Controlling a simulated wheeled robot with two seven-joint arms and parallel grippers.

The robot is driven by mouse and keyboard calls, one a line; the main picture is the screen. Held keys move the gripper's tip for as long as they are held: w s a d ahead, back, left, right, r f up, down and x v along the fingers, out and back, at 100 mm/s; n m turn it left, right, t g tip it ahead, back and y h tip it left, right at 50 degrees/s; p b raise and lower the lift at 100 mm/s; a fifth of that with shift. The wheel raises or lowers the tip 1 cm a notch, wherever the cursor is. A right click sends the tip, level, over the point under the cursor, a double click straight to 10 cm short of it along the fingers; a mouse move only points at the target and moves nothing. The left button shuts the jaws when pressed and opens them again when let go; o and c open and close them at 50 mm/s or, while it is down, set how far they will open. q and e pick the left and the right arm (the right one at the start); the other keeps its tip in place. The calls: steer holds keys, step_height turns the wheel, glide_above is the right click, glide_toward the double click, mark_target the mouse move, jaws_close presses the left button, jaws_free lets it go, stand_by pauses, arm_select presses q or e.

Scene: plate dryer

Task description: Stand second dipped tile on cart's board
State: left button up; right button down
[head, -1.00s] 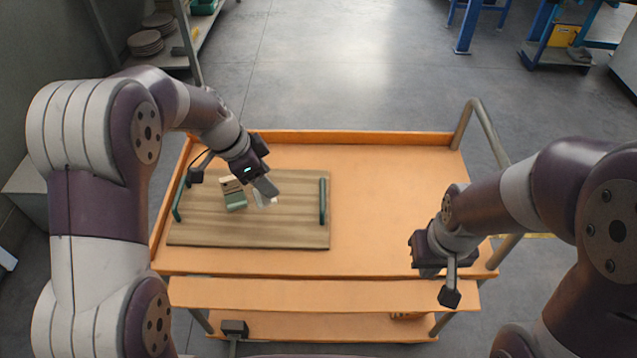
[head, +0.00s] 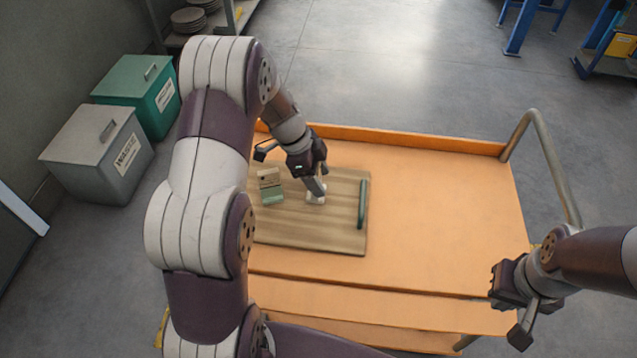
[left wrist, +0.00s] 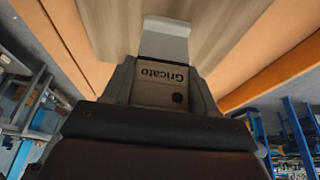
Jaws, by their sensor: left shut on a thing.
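The wooden board (head: 330,232) with a green handle (head: 362,203) at its right end lies on the orange cart (head: 440,210). One tile (head: 271,187), tan above and green below, stands on the board's left part. My left gripper (head: 318,188) is over the board, right of that tile, and is shut on a second, pale tile (head: 316,199). The pale tile is at or just above the board; contact cannot be told. It also shows in the left wrist view (left wrist: 165,43). My right gripper (head: 519,298) is empty over the cart's front right corner; its jaws are unclear.
A grey waste bin (head: 88,155) and a green bin (head: 135,92) stand left of the cart. A raised lip (head: 400,140) runs along the cart's far edge, and a metal handle (head: 552,165) rises at its right. The cart top right of the board is clear.

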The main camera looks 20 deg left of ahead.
mark_target(310, 198)
arm_select(q)
step_height(310, 198, down, 3)
steer(key=shift+s+f, duration=0.1)
steer(key=shift+f, duration=0.2)
steer(key=o, duration=1.1)
